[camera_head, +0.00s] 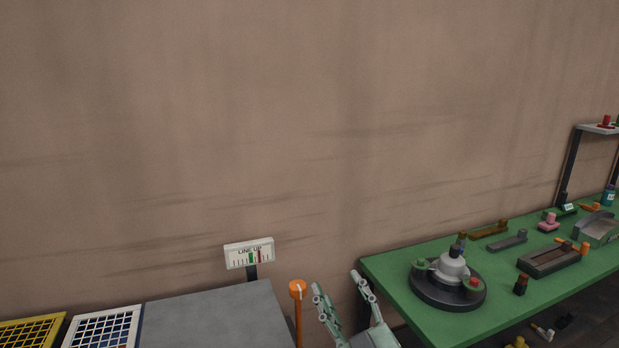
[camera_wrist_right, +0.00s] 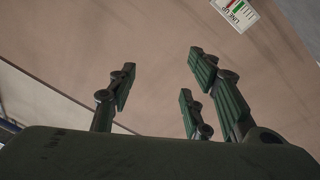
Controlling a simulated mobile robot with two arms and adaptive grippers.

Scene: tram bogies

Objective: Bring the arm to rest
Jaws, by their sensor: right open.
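My right gripper (camera_head: 343,301) is in the lower middle of the head view. Its pale green fingers point up and stand apart, with nothing between them. It is in the gap between the grey surface and the green table, close to an orange-topped post (camera_head: 298,290) on its left. In the right wrist view the dark green fingers (camera_wrist_right: 165,100) are spread and empty, with the brown wall behind them. My left gripper is not in either view.
A green table (camera_head: 390,285) at right bears a round dark base (camera_head: 447,297) with a white part, a brown tray (camera_head: 549,261) and several small parts. At left are a grey surface (camera_head: 215,318), a "LINE UP" sign (camera_head: 249,254), and yellow (camera_head: 30,333) and white (camera_head: 103,327) grid crates.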

